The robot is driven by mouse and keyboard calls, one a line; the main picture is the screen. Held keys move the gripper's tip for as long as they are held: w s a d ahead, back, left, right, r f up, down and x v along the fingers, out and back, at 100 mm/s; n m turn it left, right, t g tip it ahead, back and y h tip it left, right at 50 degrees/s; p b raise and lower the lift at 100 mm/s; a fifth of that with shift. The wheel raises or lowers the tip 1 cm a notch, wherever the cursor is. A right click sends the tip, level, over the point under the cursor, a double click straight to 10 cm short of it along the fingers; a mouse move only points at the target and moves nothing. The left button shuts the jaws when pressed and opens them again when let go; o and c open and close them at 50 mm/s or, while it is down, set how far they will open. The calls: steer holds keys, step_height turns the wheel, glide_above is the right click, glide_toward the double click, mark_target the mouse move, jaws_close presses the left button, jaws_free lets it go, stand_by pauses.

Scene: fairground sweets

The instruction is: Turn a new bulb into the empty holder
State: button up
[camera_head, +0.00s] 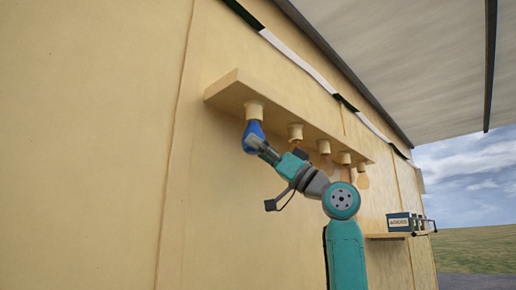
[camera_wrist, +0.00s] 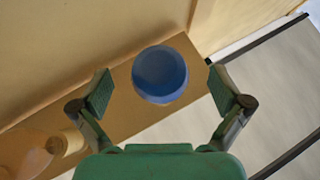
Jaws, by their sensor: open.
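A blue bulb (camera_head: 252,137) hangs under the leftmost holder (camera_head: 254,110) on the wooden ledge, its top meeting the holder. My gripper (camera_head: 260,146) is at the bulb's lower right side. In the wrist view the blue bulb (camera_wrist: 160,74) lies between my open fingers, with a visible gap on both sides. More cream holders, such as the second one (camera_head: 295,132) and the third (camera_head: 323,147), line the ledge. An orange see-through bulb (camera_head: 363,181) hangs at the far right end.
The ledge (camera_head: 228,93) juts from the tan wall (camera_head: 110,150) just above my gripper. A small shelf (camera_head: 385,236) at lower right carries a teal box (camera_head: 399,222). Open air lies left of the blue bulb.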

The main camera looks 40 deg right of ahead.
steer(key=shift+a, duration=0.1)
steer(key=shift+a+m+t+h, duration=0.1)
steer(key=shift+m+t+h, duration=0.3)
steer(key=shift+h, duration=0.4)
steer(key=m+h, duration=0.2)
steer(key=h, duration=0.2)
steer(key=m+t+h, duration=0.1)
steer(key=h, duration=0.2)
steer(key=m+t+h, duration=0.1)
steer(key=m+h, duration=0.1)
steer(key=h, duration=0.2)
steer(key=shift+a+m+h, duration=0.25)
steer(key=shift+m+h, duration=0.05)
steer(key=m+h, duration=0.1)
steer(key=h, duration=0.3)
steer(key=m+g+h, duration=0.1)
steer(key=m+h, duration=0.1)
steer(key=h, duration=0.2)
steer(key=shift+a+m, duration=0.1)
steer(key=shift+m, duration=0.2)
steer(key=shift+m+g+h, duration=0.3)
steer(key=shift+g+h, duration=0.1)
steer(key=shift+h, duration=0.4)
steer(key=shift+w+d, duration=0.3)
steer(key=shift+w, duration=0.2)
steer(key=c, duration=1.2)
steer(key=shift+y, duration=0.4)
steer(key=shift+c, duration=0.2)
